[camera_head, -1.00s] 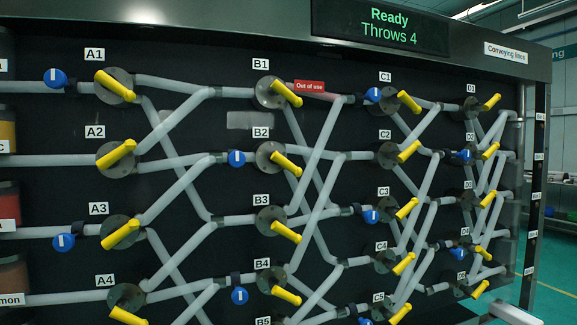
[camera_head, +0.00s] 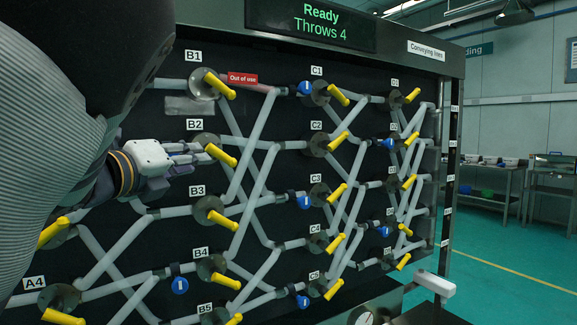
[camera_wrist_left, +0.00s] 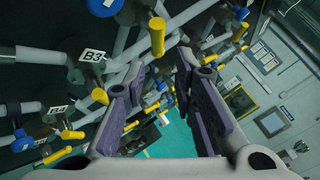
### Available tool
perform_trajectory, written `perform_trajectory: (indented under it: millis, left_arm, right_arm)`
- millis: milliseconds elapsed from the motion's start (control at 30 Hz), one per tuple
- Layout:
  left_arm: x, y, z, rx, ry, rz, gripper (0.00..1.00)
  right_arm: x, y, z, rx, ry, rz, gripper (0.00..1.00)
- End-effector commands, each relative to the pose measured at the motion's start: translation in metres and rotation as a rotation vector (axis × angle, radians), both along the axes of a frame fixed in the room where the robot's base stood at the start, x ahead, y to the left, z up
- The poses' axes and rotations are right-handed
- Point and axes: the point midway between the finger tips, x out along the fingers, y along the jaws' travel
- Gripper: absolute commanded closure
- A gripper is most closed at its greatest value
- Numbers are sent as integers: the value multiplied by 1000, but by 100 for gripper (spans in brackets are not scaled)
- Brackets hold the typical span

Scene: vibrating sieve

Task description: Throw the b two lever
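The B2 lever (camera_head: 221,154) is a yellow handle on a grey round disc, below the B2 label (camera_head: 195,124). It points down to the right. My left gripper (camera_head: 200,155) reaches in from the left, with its fingertips close to the lever; I cannot tell whether they touch. In the left wrist view the fingers (camera_wrist_left: 158,95) are apart with nothing between them. A yellow lever beside a blue cap, apparently B2 (camera_wrist_left: 157,37), shows above the fingers there. My left arm hides the A column's upper part. My right gripper is not in view.
The B1 lever (camera_head: 219,86) is above, near a red "Out of use" tag (camera_head: 242,79). The B3 lever (camera_head: 223,220) is below. Pale pipes cross the dark panel. The display (camera_head: 310,22) reads "Ready, Throws 4". Open floor (camera_head: 500,265) lies at right.

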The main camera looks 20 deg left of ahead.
Motion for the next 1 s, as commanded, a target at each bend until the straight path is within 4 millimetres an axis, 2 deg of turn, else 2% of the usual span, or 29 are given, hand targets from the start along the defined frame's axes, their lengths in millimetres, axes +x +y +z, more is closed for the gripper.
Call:
perform_trajectory:
  millis: [133, 400, 500, 633, 900, 1000]
  left_arm:
    - [21, -1, -1, 15, 2, -5, 75]
    - [91, 0, -5, 9, 7, -3, 75]
    - [108, 0, -5, 8, 7, -1, 75]
    - [120, 0, -3, 6, 5, -1, 75]
    - [121, 0, 0, 5, 1, -1, 75]
    - [120, 0, 0, 5, 1, -1, 98]
  right_arm:
    - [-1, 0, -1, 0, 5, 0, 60]
    - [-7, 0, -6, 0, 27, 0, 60]
    - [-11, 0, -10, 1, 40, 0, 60]
    - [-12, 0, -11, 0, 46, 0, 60]
    - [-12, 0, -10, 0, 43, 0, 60]
    - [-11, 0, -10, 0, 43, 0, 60]
